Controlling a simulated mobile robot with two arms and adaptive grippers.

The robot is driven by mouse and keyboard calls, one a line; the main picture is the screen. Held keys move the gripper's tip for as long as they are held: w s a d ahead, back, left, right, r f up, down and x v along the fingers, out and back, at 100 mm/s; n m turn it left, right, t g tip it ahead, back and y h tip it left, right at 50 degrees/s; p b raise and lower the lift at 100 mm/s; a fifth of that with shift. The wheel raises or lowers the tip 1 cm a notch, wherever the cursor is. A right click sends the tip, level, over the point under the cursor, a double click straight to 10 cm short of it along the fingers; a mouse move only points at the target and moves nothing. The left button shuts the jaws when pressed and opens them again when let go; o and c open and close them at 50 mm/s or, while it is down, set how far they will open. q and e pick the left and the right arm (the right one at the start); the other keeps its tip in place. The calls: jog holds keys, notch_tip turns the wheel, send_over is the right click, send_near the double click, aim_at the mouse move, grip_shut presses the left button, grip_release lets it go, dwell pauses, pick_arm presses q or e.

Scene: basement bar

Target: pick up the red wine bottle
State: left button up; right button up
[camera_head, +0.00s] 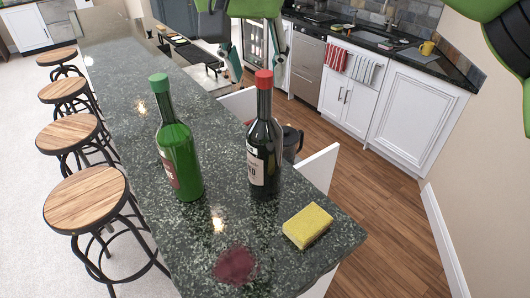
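A dark wine bottle (264,150) with a red cap and a pale label stands upright on the dark stone bar counter (120,75). A green bottle (178,150) with a green cap and a dark red label stands upright to its left. My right gripper (258,72) hangs at the top middle of the head view, its fingers spread and empty. My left gripper is not in view.
A yellow sponge (307,226) lies right of the bottles near the counter's edge. A dark red stain (235,265) is on the counter in front. Several stools (86,200) line the left side.

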aim_at(262, 88)
jog(key=x, duration=0.3)
jog(key=shift+w+f, duration=0.2)
jog(key=shift+w, duration=0.05)
jog(key=shift+s+p+x, duration=0.2)
jog(key=shift+p+x, duration=1)
jog(key=shift+w+d+f+p, duration=0.15)
jog(key=shift+d+f, duration=0.05)
jog(key=shift+f, duration=0.35)
jog(key=shift+w+d+f+p, duration=0.15)
jog(key=shift+d+f, duration=0.05)
jog(key=shift+f, duration=0.35)
jog(key=shift+w+f, duration=0.15)
jog(key=shift+f, duration=0.15)
grip_shut()
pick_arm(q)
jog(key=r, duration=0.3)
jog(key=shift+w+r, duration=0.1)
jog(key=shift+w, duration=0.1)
pick_arm(e)
jog(key=shift+a+r, duration=0.1)
